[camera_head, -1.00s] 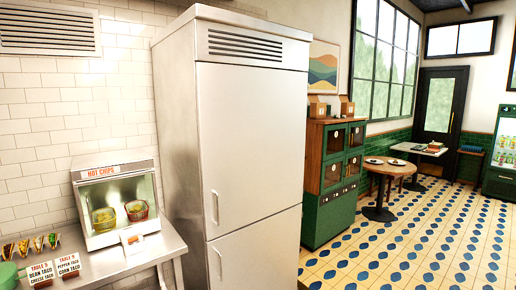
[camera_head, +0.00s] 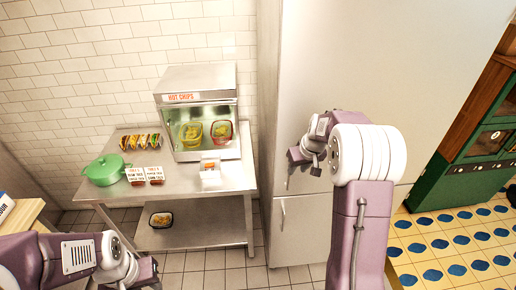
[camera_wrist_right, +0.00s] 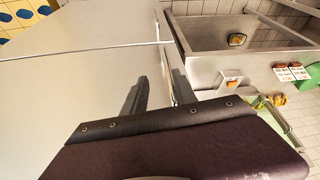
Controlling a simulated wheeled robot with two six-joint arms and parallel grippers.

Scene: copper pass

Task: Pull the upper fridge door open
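The tall steel fridge (camera_head: 268,110) stands in the middle of the head view, and its upper door (camera_head: 375,60) looks shut. My right gripper (camera_head: 297,160) is at the lower left part of that door and covers the place of its handle. In the right wrist view the two fingers of my right gripper (camera_wrist_right: 160,90) stand apart, close to the door face (camera_wrist_right: 80,95).
A steel table (camera_head: 180,214) left of the fridge holds a hot chips warmer (camera_head: 197,85), a green pot (camera_head: 104,170), tacos (camera_head: 140,141) and sign cards. A green and wooden cabinet (camera_head: 470,180) stands at the right. Tiled floor (camera_head: 450,245) is free at the lower right.

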